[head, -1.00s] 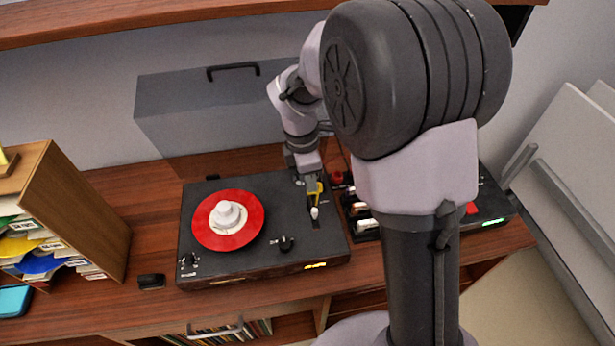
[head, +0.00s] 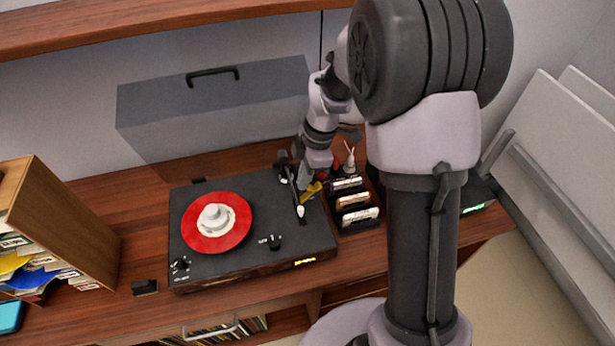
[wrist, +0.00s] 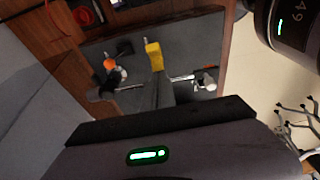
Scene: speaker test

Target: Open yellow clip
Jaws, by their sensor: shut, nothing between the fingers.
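The yellow clip (head: 312,190) is by the tonearm (head: 299,203) on the right side of the black turntable (head: 260,262). It sticks out to the right of the tonearm, at an angle to it. In the wrist view the clip (wrist: 153,56) points up, away from the silver tonearm (wrist: 182,78). My gripper (head: 304,184) is shut and empty, low over the tonearm, with its tips close to the clip's base. In the wrist view the dark fingers (wrist: 160,88) hide the middle of the tonearm and the clip's lower end. I cannot tell whether they touch the clip.
A red record (head: 205,240) lies on the platter at left. A rack with several upright cartridges (head: 352,201) stands close right of the turntable. The raised grey lid (head: 215,110) is behind it. A wooden shelf box (head: 75,220) stands at far left.

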